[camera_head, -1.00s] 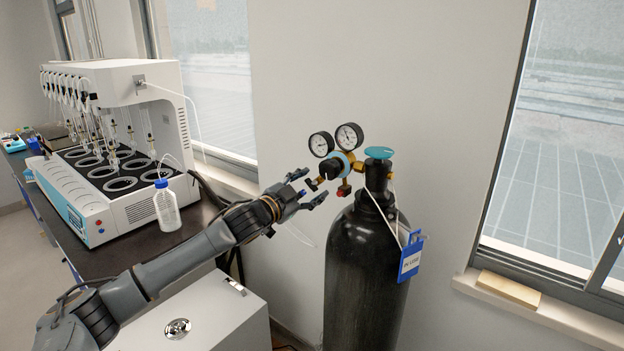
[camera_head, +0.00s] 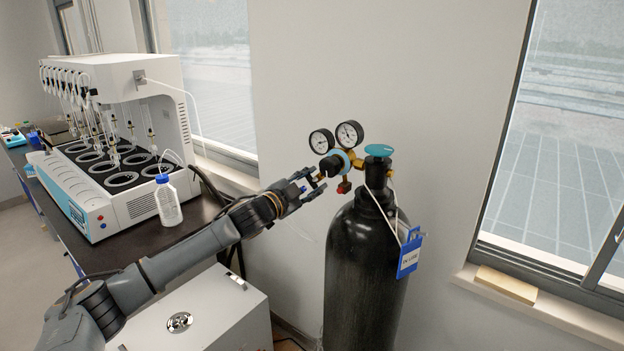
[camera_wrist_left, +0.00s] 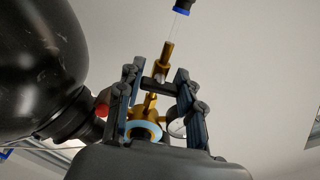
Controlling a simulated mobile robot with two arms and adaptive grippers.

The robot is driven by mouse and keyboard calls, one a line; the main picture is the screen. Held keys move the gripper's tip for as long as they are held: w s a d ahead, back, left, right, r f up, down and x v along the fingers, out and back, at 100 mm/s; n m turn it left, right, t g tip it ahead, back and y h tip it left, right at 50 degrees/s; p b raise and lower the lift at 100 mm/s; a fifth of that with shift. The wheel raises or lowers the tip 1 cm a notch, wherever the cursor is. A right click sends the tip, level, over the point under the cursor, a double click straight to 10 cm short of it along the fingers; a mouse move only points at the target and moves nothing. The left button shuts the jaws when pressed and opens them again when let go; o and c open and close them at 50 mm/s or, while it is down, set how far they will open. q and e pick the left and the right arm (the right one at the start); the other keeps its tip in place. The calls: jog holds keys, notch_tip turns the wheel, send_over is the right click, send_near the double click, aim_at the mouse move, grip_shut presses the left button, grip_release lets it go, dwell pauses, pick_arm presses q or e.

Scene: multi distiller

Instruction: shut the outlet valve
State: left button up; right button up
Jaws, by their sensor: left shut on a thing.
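The gas regulator (camera_head: 331,166) has two round gauges, a dark knob and brass fittings, and it sits on the neck of a black gas cylinder (camera_head: 362,265). My left gripper (camera_head: 316,180) is at the regulator's left side, shut on the small outlet valve there. In the left wrist view, the two fingers (camera_wrist_left: 160,75) stand on either side of the brass outlet valve (camera_wrist_left: 150,103), with its dark handle between them. In the head view the fingers mostly hide the valve. My right gripper is not in view.
A teal handwheel (camera_head: 378,150) tops the cylinder, and a blue tag (camera_head: 410,255) hangs on it. A white distiller (camera_head: 125,140) and a blue-capped bottle (camera_head: 167,203) stand on the dark bench at the left. A white box (camera_head: 215,310) is below my arm.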

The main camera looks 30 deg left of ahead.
pick_arm(q)
jog(key=o, duration=1.2)
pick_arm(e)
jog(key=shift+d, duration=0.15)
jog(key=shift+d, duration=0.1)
pick_arm(q)
jog(key=shift+s+f, duration=0.1)
jog(key=shift+s, duration=0.4)
jog(key=shift+s+a, duration=0.2)
jog(key=shift+s, duration=2.55)
jog(key=shift+s+a, duration=0.2)
jog(key=shift+s, duration=2.5)
